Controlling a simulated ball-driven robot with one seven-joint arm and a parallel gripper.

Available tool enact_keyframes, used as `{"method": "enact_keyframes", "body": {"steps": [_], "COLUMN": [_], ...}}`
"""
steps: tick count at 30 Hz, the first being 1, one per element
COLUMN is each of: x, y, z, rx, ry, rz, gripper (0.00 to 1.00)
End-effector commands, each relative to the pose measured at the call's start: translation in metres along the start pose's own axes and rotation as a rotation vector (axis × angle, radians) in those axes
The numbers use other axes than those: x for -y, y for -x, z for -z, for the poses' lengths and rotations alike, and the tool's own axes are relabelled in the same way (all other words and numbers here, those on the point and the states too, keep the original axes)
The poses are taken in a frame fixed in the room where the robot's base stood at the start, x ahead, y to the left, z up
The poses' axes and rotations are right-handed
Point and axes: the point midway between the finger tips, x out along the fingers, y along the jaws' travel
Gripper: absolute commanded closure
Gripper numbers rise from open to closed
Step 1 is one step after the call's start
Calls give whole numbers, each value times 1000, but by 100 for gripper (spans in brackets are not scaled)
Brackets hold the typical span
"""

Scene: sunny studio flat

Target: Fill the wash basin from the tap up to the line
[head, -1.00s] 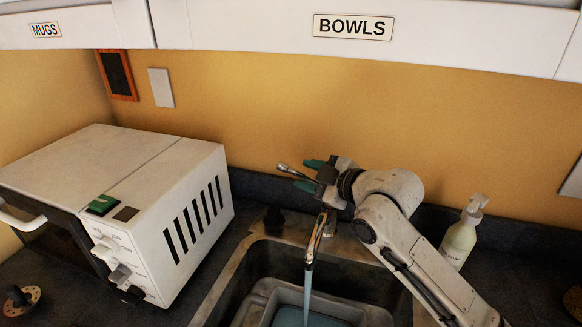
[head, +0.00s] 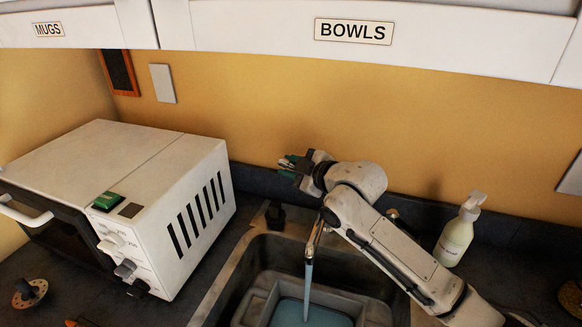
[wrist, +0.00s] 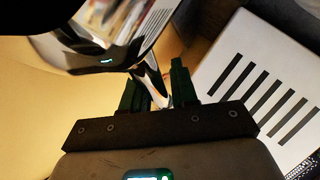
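The grey wash basin (head: 257,299) sits in the sink, cut off by the lower edge of the head view. Bluish water (head: 312,314) stands inside it below the rim; I cannot make out the line. The chrome tap (head: 314,238) pours a steady stream (head: 307,290) into the basin. My gripper (head: 290,163) is behind and left of the spout, above the back of the sink. In the wrist view its green fingers (wrist: 158,85) are apart, with a chrome part of the tap (wrist: 151,80) showing between them; I cannot tell whether they touch it.
A white oven-like appliance (head: 150,200) stands left of the sink. A soap pump bottle (head: 456,238) stands on the right. Cupboards labelled MUGS (head: 48,29) and BOWLS (head: 353,31) hang above. My forearm crosses the sink's right side.

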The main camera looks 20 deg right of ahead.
Motion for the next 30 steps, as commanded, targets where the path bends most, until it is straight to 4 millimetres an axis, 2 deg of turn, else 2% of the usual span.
{"method": "enact_keyframes", "body": {"steps": [1,9,21,30], "x": [0,0,1,15], "y": [0,0,0,-10], "z": [0,0,0,-10], "rx": [0,0,6,137], "ry": [0,0,3,85], "rz": [0,1,5,97], "gripper": [77,100,100,100]}}
